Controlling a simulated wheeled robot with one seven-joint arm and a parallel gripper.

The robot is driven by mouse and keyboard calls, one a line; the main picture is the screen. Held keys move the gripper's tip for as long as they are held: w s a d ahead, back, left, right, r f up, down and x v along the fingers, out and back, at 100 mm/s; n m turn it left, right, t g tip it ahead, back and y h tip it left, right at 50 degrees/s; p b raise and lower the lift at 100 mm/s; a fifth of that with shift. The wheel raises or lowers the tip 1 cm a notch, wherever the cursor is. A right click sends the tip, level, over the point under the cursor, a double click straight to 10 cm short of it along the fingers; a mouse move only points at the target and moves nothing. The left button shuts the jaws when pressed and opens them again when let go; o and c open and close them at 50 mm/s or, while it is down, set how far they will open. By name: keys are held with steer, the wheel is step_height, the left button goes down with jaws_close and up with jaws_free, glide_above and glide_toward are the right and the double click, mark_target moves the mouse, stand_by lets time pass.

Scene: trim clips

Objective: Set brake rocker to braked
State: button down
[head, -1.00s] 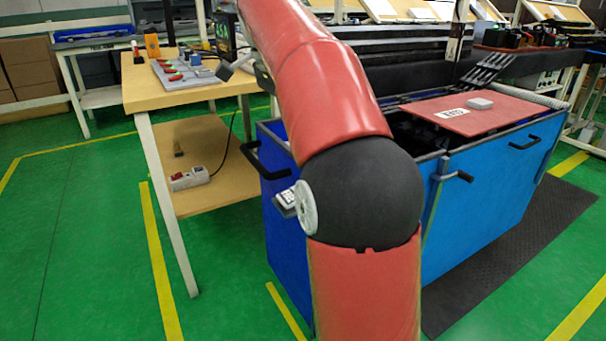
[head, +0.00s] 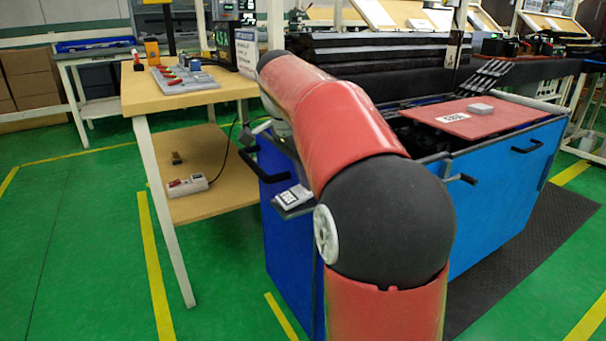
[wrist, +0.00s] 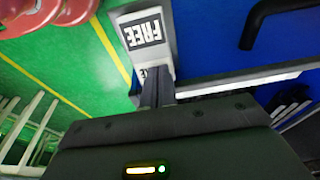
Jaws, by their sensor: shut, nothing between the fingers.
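The brake rocker (head: 294,197) is a small pale unit on a bracket at the near left corner of the blue cart (head: 500,190). In the wrist view the rocker (wrist: 146,30) shows a white plate reading FREE, upside down. A second label at its lower end is mostly hidden by my fingers. My gripper (wrist: 157,85) is shut and empty, with its fingertips over that lower end. I cannot tell whether they touch it. In the head view my forearm bends down behind the elbow, and the fingertips are hard to make out.
A black cart handle (head: 262,165) stands out near the rocker and also shows in the wrist view (wrist: 255,22). A wooden bench (head: 185,97) with a lower shelf stands left of the cart. A red board (head: 462,122) lies on the cart. Green floor at left is clear.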

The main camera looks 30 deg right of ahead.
steer(key=shift+d, duration=0.1)
steer(key=shift+d+f+y+p, duration=0.3)
steer(key=shift+f+y+p, duration=0.1)
steer(key=shift+y+p, duration=0.4)
steer(key=shift+s+d+f+p, duration=0.1)
steer(key=shift+d+f+p, duration=0.45)
steer(key=shift+f+p, duration=0.15)
steer(key=shift+d+f, duration=0.1)
steer(key=d+r+p, duration=0.1)
steer(key=d+r, duration=0.2)
steer(key=r, duration=1.2)
steer(key=shift+p, duration=0.35)
